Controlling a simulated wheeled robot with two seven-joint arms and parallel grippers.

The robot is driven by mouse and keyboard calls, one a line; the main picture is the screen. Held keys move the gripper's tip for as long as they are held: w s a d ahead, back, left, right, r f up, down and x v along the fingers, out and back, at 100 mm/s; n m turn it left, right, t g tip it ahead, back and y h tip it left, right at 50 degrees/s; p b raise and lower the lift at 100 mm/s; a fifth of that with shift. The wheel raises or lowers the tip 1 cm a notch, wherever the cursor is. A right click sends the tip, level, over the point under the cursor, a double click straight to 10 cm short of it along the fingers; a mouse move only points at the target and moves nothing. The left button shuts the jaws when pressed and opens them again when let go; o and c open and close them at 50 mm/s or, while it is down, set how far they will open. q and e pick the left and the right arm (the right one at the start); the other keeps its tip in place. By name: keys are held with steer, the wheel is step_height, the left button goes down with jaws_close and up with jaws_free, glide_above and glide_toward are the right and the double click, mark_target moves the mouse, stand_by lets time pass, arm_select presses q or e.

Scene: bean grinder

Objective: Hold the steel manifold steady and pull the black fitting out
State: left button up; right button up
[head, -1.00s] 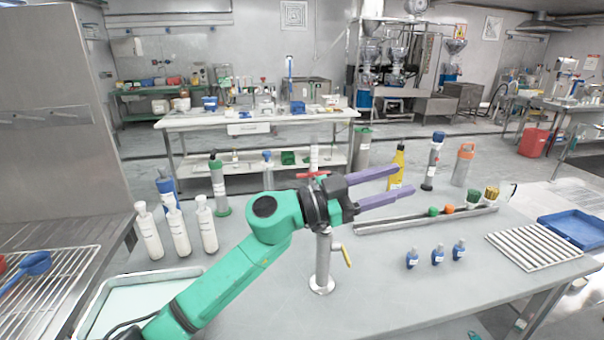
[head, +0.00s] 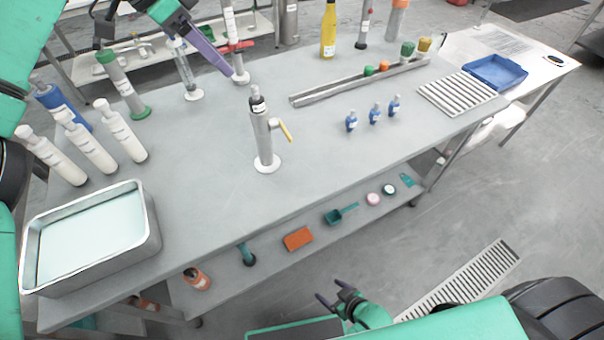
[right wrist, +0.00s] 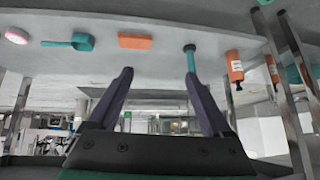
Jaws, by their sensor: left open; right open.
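The steel manifold (head: 263,140) stands upright on a round white base on the grey table, with a yellow lever on its right side. The black fitting (head: 257,100) sits in its top end. My left gripper (head: 228,71) is open, above the table behind and left of the manifold; only one purple finger shows clearly, and nothing shows held. My right gripper (head: 329,291) is low in front of the table, apart from the manifold. In the right wrist view its purple fingers (right wrist: 160,74) are open and empty, below the table's lower shelf.
A steel tray (head: 152,222) and white bottles (head: 122,132) occupy the table's left. Small blue bottles (head: 375,114), a metal channel (head: 330,90) and a slatted rack (head: 457,93) stand to the right. The lower shelf holds an orange block (head: 298,239) and a green scoop (head: 341,214).

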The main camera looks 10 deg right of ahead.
steer(key=w+a+r+t+y, duration=0.1)
steer(key=a+r+t+y, duration=0.1)
steer(key=a+r, duration=0.55)
steer(key=w+a+r+t+y, duration=0.2)
steer(key=a+r+y, duration=0.15)
steer(key=r, duration=0.65)
steer(key=w+a+r+t+y, duration=0.1)
steer(key=a+r+t+y, duration=0.1)
steer(key=a+r, duration=0.55)
step_height(320, 180, up, 8)
steer(key=w+d+t, duration=0.1)
steer(key=w+d, duration=0.1)
steer(key=n+t+h, duration=0.1)
steer(key=t+h, duration=0.1)
steer(key=h, duration=0.1)
glide_toward(268, 142)
steer(key=v, duration=0.4)
steer(key=shift+s+a+f, duration=0.15)
steer(key=x, duration=1.4)
steer(key=shift+w+r, duration=0.2)
steer(key=shift+w, duration=0.15)
